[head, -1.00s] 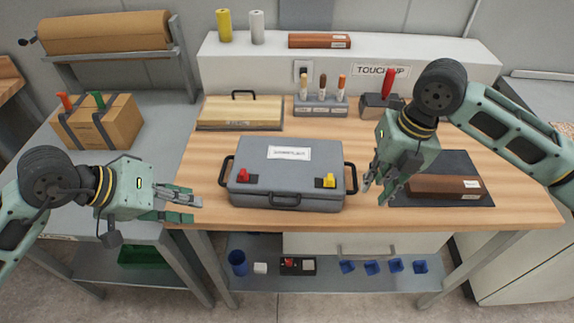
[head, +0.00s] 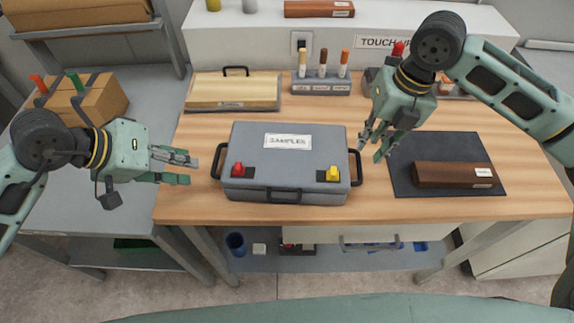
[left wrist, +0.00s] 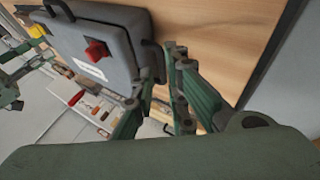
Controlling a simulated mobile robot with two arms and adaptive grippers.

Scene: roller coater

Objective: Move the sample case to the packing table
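The sample case (head: 265,165) is a grey, closed case labelled "SAMPLES". It lies flat on the wooden bench (head: 330,213). It has a red latch, a yellow latch, a front handle and a black handle at each end. My left gripper (head: 193,169) is open and empty, just left of the case's left handle (head: 218,161). In the left wrist view, its spread fingers (left wrist: 160,105) are near that handle (left wrist: 153,60). My right gripper (head: 370,147) points down beside the right handle (head: 357,166); its fingers look apart and empty. A grey table (head: 85,205), apparently the packing table, stands at the left.
A wooden panel (head: 232,92) and a marker holder (head: 320,87) are behind the case. A brown block (head: 452,174) lies on a dark mat (head: 402,178) at right.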

